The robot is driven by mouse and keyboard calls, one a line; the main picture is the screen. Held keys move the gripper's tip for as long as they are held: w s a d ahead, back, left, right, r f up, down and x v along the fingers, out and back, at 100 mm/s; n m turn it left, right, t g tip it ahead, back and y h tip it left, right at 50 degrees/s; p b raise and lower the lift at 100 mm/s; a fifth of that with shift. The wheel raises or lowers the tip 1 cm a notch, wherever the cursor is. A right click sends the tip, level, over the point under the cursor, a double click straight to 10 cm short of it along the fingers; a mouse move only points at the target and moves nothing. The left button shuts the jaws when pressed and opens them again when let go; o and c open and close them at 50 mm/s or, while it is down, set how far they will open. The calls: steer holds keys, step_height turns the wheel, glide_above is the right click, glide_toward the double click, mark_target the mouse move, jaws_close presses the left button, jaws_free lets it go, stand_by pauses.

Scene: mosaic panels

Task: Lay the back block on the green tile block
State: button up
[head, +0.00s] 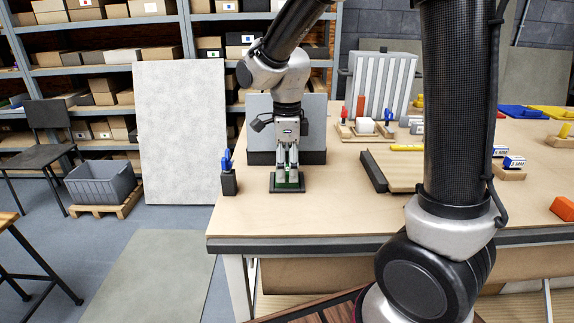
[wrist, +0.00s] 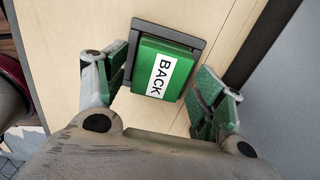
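A green block (wrist: 148,56) with a white label reading BACK sits at the upper middle of the wrist view. It lies on or in a dark grey square base (wrist: 190,38) on the wooden table. My gripper (wrist: 163,92) is open, with green pads on its fingers. One finger is on each side of the green block, with gaps showing between. In the head view my gripper (head: 288,178) points straight down over the dark base (head: 287,189), near the table's front left. I cannot make out a separate green tile block; the fingers hide most of the green there.
A dark stand with a blue item (head: 228,178) is just left of my gripper. A grey box (head: 258,130) stands behind it. A low board with a dark edge (head: 374,172) lies to the right. Bare tabletop (head: 325,205) shows between.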

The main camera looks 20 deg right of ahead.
mark_target(288, 169)
step_height(288, 169, up, 12)
steer(key=s+d+n+t, duration=0.4)
steer(key=s+d+n, duration=1.1)
steer(key=s+n, duration=0.4)
steer(key=n, duration=0.2)
steer(key=shift+f+n, duration=0.25)
steer(key=shift+n, duration=0.05)
